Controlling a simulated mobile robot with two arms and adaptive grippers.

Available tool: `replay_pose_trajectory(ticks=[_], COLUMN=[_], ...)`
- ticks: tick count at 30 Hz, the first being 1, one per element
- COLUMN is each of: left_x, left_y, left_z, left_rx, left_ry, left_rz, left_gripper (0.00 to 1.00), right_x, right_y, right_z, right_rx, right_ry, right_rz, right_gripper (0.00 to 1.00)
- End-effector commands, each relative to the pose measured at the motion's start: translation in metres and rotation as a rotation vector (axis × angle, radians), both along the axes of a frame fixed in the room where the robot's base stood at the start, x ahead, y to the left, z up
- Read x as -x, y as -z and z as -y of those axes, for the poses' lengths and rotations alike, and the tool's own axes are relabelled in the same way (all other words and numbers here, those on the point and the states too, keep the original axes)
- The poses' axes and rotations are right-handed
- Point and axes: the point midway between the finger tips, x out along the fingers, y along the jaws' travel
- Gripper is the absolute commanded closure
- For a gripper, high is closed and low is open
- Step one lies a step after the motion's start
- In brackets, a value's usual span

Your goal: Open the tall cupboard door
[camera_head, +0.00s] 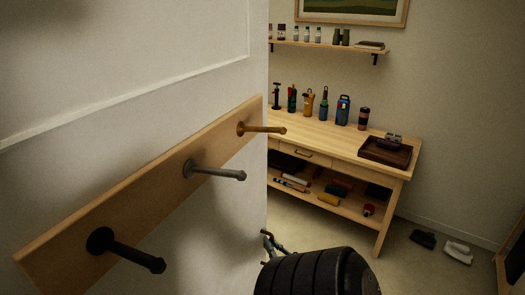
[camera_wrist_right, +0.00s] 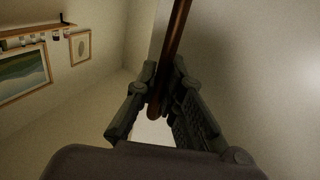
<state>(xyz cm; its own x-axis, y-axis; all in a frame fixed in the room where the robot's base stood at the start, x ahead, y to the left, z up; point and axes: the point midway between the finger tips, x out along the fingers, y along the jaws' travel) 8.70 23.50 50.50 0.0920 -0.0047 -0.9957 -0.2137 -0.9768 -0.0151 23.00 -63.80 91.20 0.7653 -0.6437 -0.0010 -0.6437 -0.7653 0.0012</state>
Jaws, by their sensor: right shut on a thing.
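A large white panel, which looks like the tall cupboard door (camera_head: 150,90), fills the left of the head view; its free edge stands before the room beyond. A wooden rail (camera_head: 65,235) with black, grey and bronze pegs is fixed across it. My right gripper (camera_head: 269,243) shows partly at the bottom, by the panel's edge, behind my dark ribbed arm. In the wrist view, my right gripper (camera_wrist_right: 164,75) is shut on a reddish-brown bar handle (camera_wrist_right: 180,25) beside a pale surface. The handle is hidden in the head view. My left gripper is not in view.
A wooden workbench (camera_head: 340,140) with bottles, a dark tray (camera_head: 385,152) and a lower shelf stands behind the panel's edge. A wall shelf (camera_head: 330,45) hangs above it. Shoes (camera_head: 457,251) lie on the floor at right. Some floor beside the bench is clear.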

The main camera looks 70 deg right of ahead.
Motion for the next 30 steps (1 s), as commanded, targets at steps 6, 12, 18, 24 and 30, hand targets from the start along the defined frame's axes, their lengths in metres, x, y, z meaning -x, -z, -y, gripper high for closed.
replay_pose_trajectory(ticks=[6, 12, 18, 24, 30], left_x=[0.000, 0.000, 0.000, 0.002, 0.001], left_y=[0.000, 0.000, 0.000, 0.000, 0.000], left_z=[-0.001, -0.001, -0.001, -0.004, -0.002], left_rx=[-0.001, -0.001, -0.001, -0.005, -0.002], left_ry=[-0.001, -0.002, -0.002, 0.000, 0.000], left_rz=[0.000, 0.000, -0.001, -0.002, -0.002], left_gripper=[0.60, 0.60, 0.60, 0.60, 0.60], right_x=[0.002, 0.001, 0.001, 0.002, 0.019], right_y=[-0.002, -0.002, -0.001, 0.000, 0.001], right_z=[0.001, 0.001, 0.000, -0.001, -0.014], right_rx=[0.005, 0.004, 0.003, 0.001, -0.001], right_ry=[0.003, 0.003, 0.002, 0.002, 0.003], right_rz=[0.004, 0.005, 0.003, 0.002, -0.002], right_gripper=[1.00, 0.89, 0.82, 0.82, 0.82])
